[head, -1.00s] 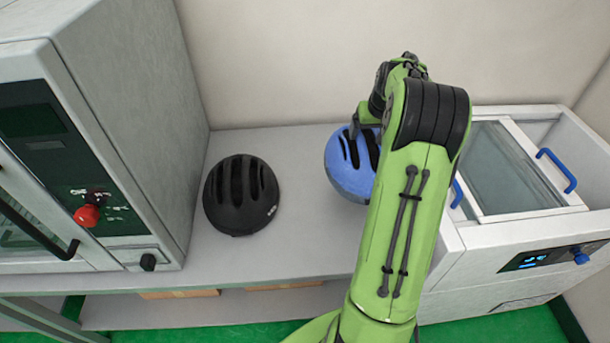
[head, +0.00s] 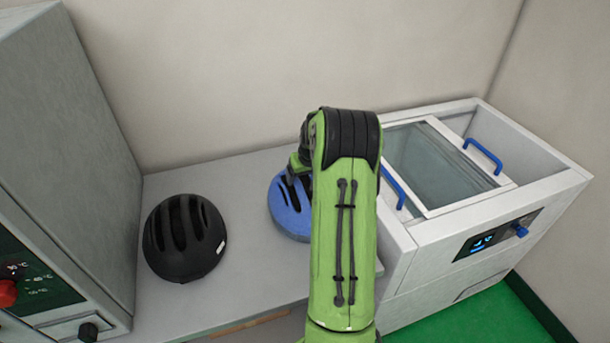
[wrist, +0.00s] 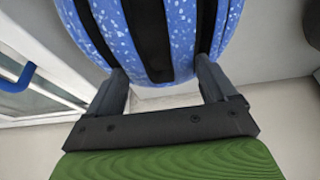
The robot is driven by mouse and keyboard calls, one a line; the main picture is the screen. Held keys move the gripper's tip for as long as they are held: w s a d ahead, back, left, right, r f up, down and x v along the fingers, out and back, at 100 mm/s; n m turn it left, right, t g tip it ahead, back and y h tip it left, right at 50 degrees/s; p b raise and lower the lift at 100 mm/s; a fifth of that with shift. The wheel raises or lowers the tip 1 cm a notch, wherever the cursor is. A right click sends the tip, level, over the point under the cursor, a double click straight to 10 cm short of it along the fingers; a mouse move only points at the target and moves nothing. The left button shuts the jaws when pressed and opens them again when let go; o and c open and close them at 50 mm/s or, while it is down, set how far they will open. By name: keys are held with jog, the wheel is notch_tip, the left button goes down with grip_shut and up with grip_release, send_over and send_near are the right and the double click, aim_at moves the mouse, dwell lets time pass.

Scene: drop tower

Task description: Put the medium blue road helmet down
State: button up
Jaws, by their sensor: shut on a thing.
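The blue road helmet (head: 291,209) is at the grey bench's right part in the head view, partly hidden behind my green arm. In the wrist view the speckled blue helmet (wrist: 190,28), with black vents, fills the top middle. My gripper (wrist: 163,85) is shut on it, one finger on each side of its near edge. In the head view the fingers are mostly hidden by my arm. Whether the helmet touches the bench cannot be told.
A black helmet (head: 184,238) sits on the bench (head: 235,262) left of the blue one. A grey oven-like cabinet (head: 60,170) stands at the left. A white bath (head: 480,225) with a sliding glass lid (head: 440,165) and blue handles stands close on the right.

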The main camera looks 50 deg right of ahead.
jog(key=shift+f, duration=0.15)
jog(key=o, duration=1.5)
jog(key=p+v, duration=0.2)
jog(key=v, duration=1)
jog(key=s+a+r+n, duration=0.1)
jog(key=a+r, duration=0.3)
jog(key=a, duration=0.5)
jog(key=s+a+r+n, duration=0.15)
jog(key=a+r, duration=0.35)
jog(key=a, duration=0.5)
jog(key=s+a+n, duration=0.1)
jog(key=s+a, duration=0.4)
jog(key=s+a+n+t+y, duration=0.1)
jog(key=s+a, duration=0.4)
jog(key=s+a+f+n+y, duration=0.1)
jog(key=s+a, duration=0.4)
jog(key=shift+s+a+f+t, duration=0.1)
jog(key=shift+a+f+t, duration=0.05)
jog(key=shift+t, duration=0.15)
